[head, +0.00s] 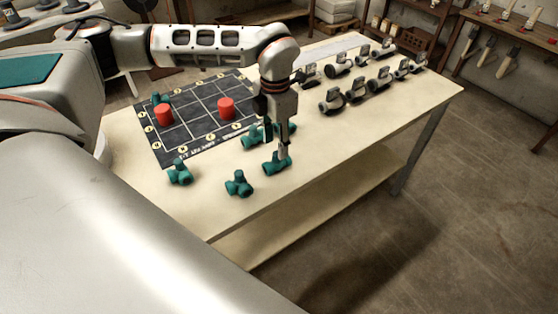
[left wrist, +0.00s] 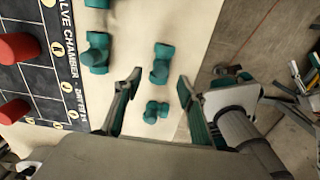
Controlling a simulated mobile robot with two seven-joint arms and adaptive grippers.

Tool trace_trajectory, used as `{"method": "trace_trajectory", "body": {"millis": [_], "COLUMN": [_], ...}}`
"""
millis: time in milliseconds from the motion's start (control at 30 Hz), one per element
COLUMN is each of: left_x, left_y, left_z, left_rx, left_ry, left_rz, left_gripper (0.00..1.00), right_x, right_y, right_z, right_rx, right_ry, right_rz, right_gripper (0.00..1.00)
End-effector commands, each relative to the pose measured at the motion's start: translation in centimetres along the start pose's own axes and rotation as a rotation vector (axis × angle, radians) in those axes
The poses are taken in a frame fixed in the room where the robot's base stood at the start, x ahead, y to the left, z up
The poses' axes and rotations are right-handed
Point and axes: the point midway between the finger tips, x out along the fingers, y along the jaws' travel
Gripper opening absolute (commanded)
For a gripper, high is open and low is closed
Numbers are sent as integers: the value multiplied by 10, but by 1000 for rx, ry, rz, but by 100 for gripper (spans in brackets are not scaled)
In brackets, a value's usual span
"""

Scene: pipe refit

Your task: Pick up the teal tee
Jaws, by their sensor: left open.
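Several teal tees stand or lie on the table. One teal tee (head: 276,164) is directly under my left gripper (head: 283,152), near the table's front edge. Others are a tee (head: 239,184) to its left, a tee (head: 180,172) further left, and teal pieces (head: 254,138) behind the gripper, partly hidden by it. In the left wrist view my left gripper (left wrist: 159,78) is open and empty. One tee (left wrist: 161,63) shows between its fingertips and another (left wrist: 156,112) between the fingers lower in the picture. Contact cannot be told. My right gripper is not in view.
A dark gridded board (head: 196,130) holds two red cylinders (head: 226,108) and a teal piece (head: 160,98). Several grey-and-black valves (head: 331,102) stand at the table's far right. The table (head: 330,145) is bare right of the gripper, up to its front edge.

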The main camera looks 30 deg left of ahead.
Motion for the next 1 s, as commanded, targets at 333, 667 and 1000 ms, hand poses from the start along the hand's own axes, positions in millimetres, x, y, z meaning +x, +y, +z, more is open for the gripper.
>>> {"method": "trace_trajectory", "body": {"millis": [333, 667, 1000], "left_x": [43, 61, 61], "left_y": [-2, -1, -1], "left_z": [2, 3, 3], "left_rx": [1, 2, 2], "left_ry": [2, -3, -2], "left_rz": [-4, -3, -3], "left_gripper": [40, 40, 0], "right_x": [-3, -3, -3], "right_y": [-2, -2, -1], "right_z": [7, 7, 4], "right_rx": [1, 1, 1], "right_ry": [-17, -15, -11], "right_rz": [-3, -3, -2], "right_gripper": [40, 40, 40]}}
